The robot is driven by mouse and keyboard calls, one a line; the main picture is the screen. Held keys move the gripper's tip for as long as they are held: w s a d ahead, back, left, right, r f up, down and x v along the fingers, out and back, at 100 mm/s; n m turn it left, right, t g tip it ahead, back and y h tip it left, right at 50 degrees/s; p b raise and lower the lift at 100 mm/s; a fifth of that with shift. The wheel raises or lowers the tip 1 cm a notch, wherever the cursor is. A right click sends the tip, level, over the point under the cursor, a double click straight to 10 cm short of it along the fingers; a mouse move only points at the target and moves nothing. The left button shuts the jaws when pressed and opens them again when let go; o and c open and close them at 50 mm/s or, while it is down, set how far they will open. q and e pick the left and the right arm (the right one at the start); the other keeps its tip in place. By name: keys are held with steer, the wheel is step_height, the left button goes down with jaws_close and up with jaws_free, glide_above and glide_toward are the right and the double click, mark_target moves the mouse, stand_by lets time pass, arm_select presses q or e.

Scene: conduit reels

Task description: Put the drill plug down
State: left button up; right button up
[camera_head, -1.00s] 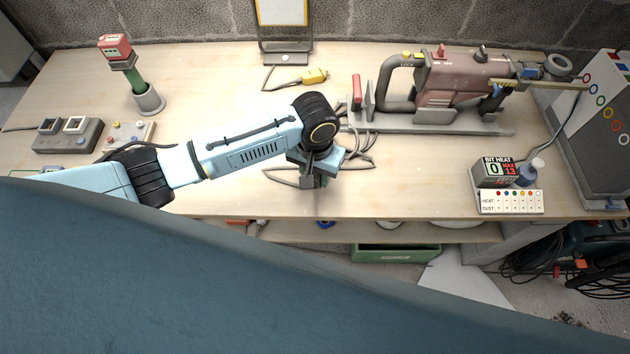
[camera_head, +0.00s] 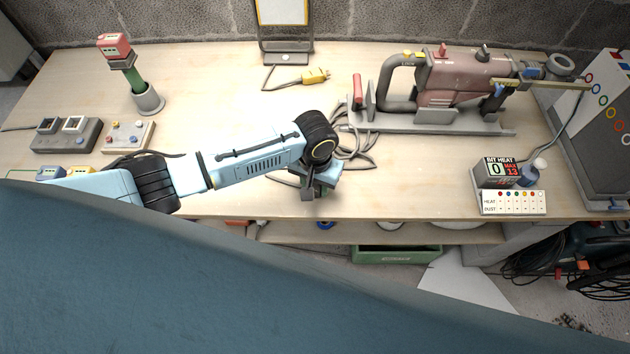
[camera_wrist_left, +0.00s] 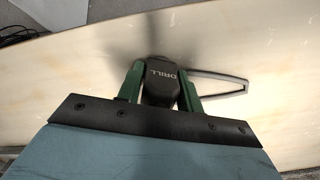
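The drill plug (camera_wrist_left: 161,82) is a dark grey block marked DRILL. In the left wrist view it sits between the two green fingers of my left gripper (camera_wrist_left: 160,88), which is shut on it. A grey cable (camera_wrist_left: 222,80) loops from near the plug over the bench top. In the head view my left gripper (camera_head: 316,185) points down over the front part of the workbench (camera_head: 420,180); the plug is mostly hidden there. I cannot tell whether the plug touches the bench top. My right gripper is in neither view.
The drill (camera_head: 450,80) stands on a grey base behind, with cable loops in front. A yellow plug (camera_head: 316,76) lies near the back. A bit heat display (camera_head: 495,172) stands at right. Bench right of my gripper is clear; its front edge is close.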

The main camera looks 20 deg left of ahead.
arm_select(q)
steer(key=o, duration=0.4)
step_height(320, 180, up, 13)
steer(key=shift+r+p, duration=0.1)
steer(key=shift+p, duration=0.9)
